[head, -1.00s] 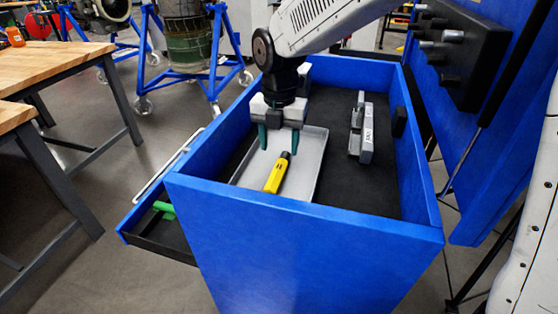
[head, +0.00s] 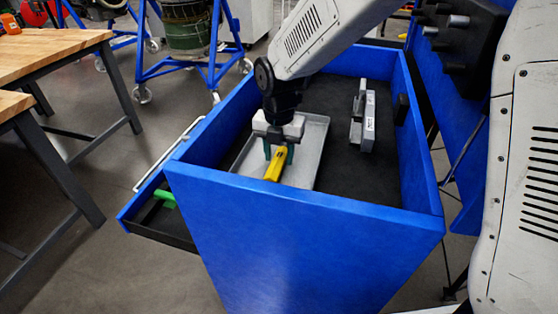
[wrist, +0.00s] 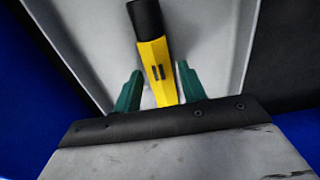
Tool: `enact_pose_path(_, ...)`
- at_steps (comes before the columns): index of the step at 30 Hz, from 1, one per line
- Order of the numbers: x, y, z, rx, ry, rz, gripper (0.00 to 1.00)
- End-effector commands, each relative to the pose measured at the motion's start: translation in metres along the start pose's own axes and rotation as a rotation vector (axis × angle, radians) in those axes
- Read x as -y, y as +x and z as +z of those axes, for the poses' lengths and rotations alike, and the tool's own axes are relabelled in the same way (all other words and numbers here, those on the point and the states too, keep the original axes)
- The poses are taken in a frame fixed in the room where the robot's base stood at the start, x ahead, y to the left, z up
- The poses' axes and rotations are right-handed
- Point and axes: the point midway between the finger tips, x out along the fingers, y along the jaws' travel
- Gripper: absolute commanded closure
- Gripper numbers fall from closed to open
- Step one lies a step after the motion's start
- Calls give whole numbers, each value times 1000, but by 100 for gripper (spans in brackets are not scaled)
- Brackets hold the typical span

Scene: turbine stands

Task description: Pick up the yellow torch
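The yellow torch (head: 275,165) with a black head lies in the grey tray (head: 313,145) inside the blue cart. In the wrist view the torch (wrist: 155,62) runs lengthwise between the two green fingers. My gripper (head: 278,155) is low over the tray, with one finger on each side of the torch. It also shows in the wrist view (wrist: 160,90), open, with a visible gap between each finger and the torch body. The torch's rear end is hidden behind the gripper's black edge in the wrist view.
The blue cart walls (head: 290,205) surround the tray closely at the front and left. A grey metal block (head: 363,118) stands on the black cart floor to the right. An open drawer (head: 160,225) with a green item juts out at the left. A wooden table (head: 50,50) stands further left.

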Motion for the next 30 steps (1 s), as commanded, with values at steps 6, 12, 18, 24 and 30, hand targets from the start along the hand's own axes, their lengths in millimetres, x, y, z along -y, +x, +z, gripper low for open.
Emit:
enact_pose_path(6, 0, 0, 0, 0, 0, 1, 100)
enact_pose_path(12, 0, -1, 0, 0, 0, 1, 100)
enact_pose_path(18, 0, -12, 0, 2, 0, 2, 100)
enact_pose_path(24, -1, -48, 1, 4, 0, 5, 100)
enact_pose_path(30, -1, -104, 1, 5, 0, 5, 100)
